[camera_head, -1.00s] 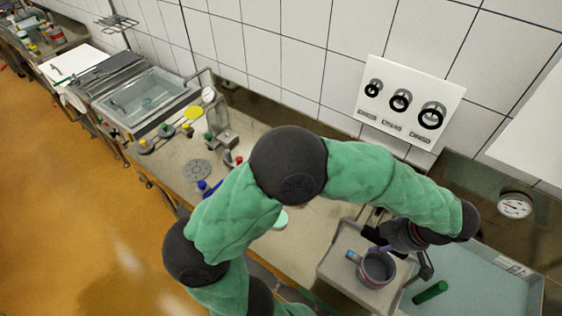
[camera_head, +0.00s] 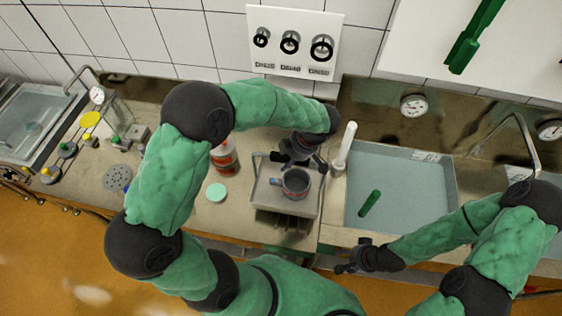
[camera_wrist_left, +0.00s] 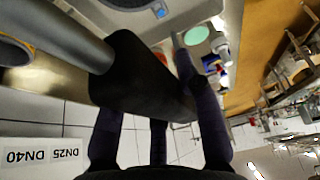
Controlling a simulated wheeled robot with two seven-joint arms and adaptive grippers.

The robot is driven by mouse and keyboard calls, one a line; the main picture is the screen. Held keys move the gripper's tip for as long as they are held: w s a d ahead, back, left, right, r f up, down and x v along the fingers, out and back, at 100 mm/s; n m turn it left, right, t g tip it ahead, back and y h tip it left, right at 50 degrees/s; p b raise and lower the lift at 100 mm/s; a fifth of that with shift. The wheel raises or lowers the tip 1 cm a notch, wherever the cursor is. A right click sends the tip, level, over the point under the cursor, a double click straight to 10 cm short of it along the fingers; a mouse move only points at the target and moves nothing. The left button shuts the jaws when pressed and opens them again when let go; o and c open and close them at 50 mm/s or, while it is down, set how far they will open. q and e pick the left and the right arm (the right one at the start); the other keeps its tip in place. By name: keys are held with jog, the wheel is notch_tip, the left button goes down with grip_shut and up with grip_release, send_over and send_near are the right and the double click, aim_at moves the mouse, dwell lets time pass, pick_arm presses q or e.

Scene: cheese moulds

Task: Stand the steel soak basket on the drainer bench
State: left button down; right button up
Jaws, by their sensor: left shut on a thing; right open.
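My left gripper (camera_head: 300,150) is shut on the black grip of a bar handle; the grip (camera_wrist_left: 140,75) fills the middle of the left wrist view, with a grey tube running from it. Whether the basket rests or hangs is unclear. The bench (camera_head: 205,222) spreads left of it. My right gripper (camera_head: 352,262) is open and empty at the bench's front edge.
A water-filled basin (camera_head: 415,195) with a green bar (camera_head: 369,203) lies right of the basket. A white cylinder (camera_head: 346,145) stands between them. An orange-labelled bottle (camera_head: 226,158) and mint disc (camera_head: 217,192) are at left. A round drain plate (camera_head: 117,178) lies farther left.

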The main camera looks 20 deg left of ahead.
pick_arm(q)
notch_tip(320, 180, down, 7)
jog(key=w+a+p, duration=0.1)
jog(key=a, duration=0.1)
jog(key=shift+w+a+r, duration=0.2)
jog(key=shift+w+a, duration=0.15)
jog(key=shift+f, duration=0.15)
jog(key=c, duration=0.9)
grip_release()
